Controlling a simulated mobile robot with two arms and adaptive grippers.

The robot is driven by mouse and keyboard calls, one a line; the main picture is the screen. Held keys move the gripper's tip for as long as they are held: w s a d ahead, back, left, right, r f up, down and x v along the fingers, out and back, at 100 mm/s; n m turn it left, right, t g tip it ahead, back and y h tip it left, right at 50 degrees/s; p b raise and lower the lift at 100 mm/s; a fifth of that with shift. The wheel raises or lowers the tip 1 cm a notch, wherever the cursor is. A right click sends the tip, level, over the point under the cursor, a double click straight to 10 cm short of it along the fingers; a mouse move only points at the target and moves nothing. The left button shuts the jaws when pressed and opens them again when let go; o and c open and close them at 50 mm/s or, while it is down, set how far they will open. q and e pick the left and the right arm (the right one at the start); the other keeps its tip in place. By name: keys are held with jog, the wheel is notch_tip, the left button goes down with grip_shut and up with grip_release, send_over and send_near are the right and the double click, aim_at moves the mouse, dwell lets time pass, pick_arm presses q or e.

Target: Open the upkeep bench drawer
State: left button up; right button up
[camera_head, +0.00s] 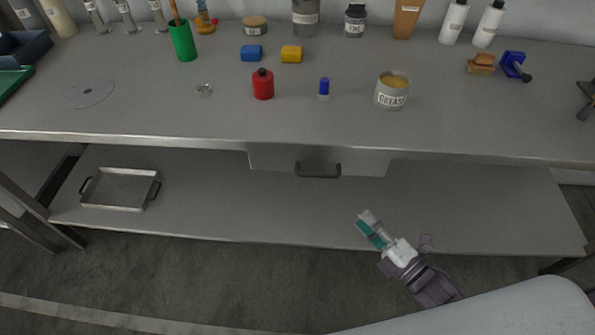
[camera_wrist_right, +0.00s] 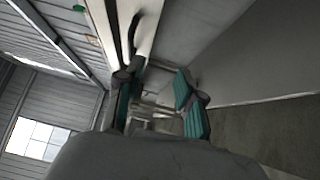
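The upkeep bench (camera_head: 200,125) has one grey drawer (camera_head: 270,158) under its top, with its front close beneath the bench edge, so it looks shut. A dark bar handle (camera_head: 318,170) sits at the middle of the drawer front. My right gripper (camera_head: 368,222) is below and to the right of the handle in the head view, apart from it. In the right wrist view its teal-padded fingers (camera_wrist_right: 157,97) are spread, with nothing held between them. A dark curved bar, seemingly the handle (camera_wrist_right: 133,38), shows beyond the left finger. My left gripper is not in view.
A lower shelf (camera_head: 270,215) runs under the drawer, with a metal tray (camera_head: 122,188) at its left. The bench top holds a grease tin (camera_head: 391,96), a red bottle (camera_head: 263,86), a blue-capped vial (camera_head: 324,90) and other items. The floor in front is clear.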

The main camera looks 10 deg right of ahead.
jog(key=n+y, duration=0.2)
send_near(320, 175)
jog(key=x, duration=0.6)
jog(key=p+x, duration=0.1)
jog(key=x, duration=0.3)
jog(key=shift+w+f, duration=0.2)
jog(key=shift+f, duration=0.05)
grip_shut()
